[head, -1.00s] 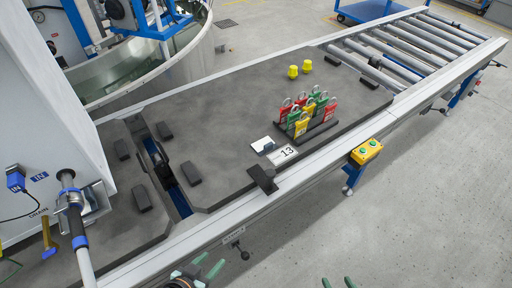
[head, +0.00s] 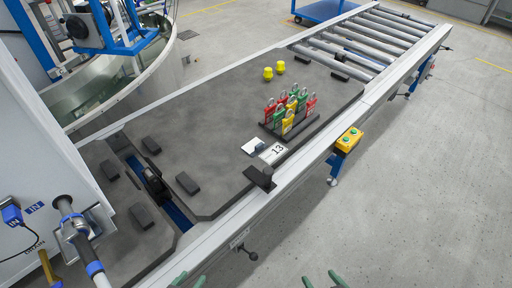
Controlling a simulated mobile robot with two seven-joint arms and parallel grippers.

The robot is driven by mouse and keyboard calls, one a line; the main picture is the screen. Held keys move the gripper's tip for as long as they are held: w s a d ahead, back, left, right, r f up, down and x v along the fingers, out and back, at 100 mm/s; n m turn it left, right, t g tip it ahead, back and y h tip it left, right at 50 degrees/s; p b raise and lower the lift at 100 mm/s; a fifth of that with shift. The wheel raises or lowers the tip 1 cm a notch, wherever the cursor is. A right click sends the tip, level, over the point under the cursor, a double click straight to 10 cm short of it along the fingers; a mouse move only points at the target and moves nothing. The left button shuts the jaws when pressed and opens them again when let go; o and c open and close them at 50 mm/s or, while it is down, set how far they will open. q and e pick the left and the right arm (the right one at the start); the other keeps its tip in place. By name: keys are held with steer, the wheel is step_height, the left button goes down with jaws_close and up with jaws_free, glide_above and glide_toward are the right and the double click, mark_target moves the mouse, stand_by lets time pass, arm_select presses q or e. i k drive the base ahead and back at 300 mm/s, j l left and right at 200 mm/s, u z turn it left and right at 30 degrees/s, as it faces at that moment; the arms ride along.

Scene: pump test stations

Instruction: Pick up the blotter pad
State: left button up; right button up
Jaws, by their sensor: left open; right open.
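A small white pad with a dark grip on top, which looks like the blotter pad (head: 252,146), lies on the dark grey pallet plate (head: 215,125). It is beside a white card marked 13 (head: 273,154). My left gripper (head: 189,281) shows only its green fingertips at the bottom edge, apart and empty. My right gripper (head: 323,281) also shows only green fingertips at the bottom edge, open and empty. Both are well short of the pad, on the near side of the conveyor rail.
A rack of coloured padlocks (head: 290,128) stands right of the pad, with two yellow knobs (head: 268,73) behind. A black block (head: 260,177) sits at the plate's near edge. A yellow button box (head: 349,140) hangs on the rail (head: 312,153). Floor at right is clear.

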mark_target(254, 144)
steer(key=k, duration=0.55)
steer(key=k+u, duration=0.1)
steer(key=u, duration=1.1)
steer(key=l+u, duration=0.2)
steer(key=u, duration=0.2)
steer(key=l+u, duration=0.25)
steer(key=u, duration=0.2)
steer(key=l, duration=3.2)
steer(key=i, duration=0.05)
